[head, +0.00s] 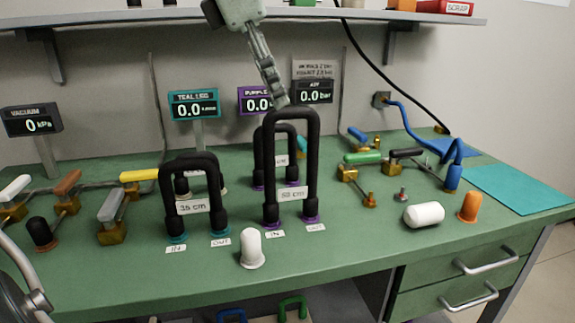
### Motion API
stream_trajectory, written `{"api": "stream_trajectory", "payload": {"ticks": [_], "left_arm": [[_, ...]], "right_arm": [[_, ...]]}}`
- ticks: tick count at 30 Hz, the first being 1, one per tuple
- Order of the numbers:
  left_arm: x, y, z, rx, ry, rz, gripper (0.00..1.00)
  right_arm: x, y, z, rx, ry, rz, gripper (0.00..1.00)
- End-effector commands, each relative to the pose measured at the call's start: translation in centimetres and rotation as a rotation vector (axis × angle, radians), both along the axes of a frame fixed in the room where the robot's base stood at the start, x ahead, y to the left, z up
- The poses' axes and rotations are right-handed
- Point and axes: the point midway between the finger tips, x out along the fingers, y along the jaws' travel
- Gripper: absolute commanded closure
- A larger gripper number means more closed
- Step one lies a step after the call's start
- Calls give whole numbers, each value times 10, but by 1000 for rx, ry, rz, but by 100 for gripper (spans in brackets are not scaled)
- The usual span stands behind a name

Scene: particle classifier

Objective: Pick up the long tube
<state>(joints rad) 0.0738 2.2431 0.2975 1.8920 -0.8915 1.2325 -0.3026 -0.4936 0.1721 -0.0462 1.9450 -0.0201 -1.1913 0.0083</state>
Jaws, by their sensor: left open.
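The long tube (314,150) is a tall black inverted U with a "50 cm" tag, standing upright on purple fittings marked IN and OUT at the middle of the green bench. A shorter black tube (192,163) tagged "35 cm" stands to its left on teal fittings. Another black U tube (258,158) stands behind the long tube, partly hidden by it. My left gripper (280,100) reaches down from the top, with its open fingers at the top left corner of the long tube. I cannot tell whether they touch it. My right gripper is not in view.
Valves with coloured handles sit left and right of the tubes. Display panels (194,105) stand behind. A shelf (150,16) overhangs the back.

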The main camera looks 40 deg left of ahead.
Motion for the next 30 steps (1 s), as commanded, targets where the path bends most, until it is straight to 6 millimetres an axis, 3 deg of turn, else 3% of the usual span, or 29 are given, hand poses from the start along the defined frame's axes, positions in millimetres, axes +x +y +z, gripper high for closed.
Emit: {"api": "stream_trajectory", "payload": {"ticks": [12,21,30], "left_arm": [[23,-9,-50,-3,0,1,57],[25,-9,-54,-3,-3,1,57],[25,-9,-54,-4,-3,2,94]], "right_arm": [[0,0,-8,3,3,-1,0],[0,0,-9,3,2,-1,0],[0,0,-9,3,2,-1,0]]}}
